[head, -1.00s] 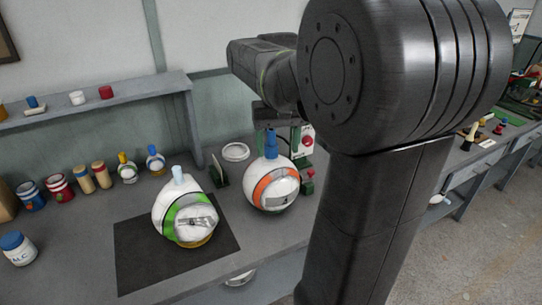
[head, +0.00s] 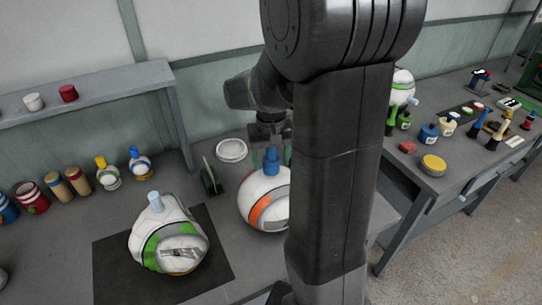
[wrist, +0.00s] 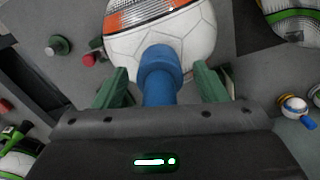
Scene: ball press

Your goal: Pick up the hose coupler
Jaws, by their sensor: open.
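The hose coupler is the blue stepped piece (head: 271,161) standing on top of the white ball with an orange band (head: 258,205). In the wrist view the coupler (wrist: 160,72) points up towards the camera, in the middle of the picture. My gripper (wrist: 161,84) is open, with one green finger on each side of the coupler and a visible gap to each. In the head view my gripper (head: 271,150) is over the ball, its fingers beside the coupler. My arm hides the right part of the ball.
A white ball with a green band (head: 168,245) and a pale blue top piece (head: 155,201) stands on a dark mat (head: 112,265) at left. A white round dish (head: 231,150) lies behind. A red knob (wrist: 89,60) shows beside the ball. A second bench is at right.

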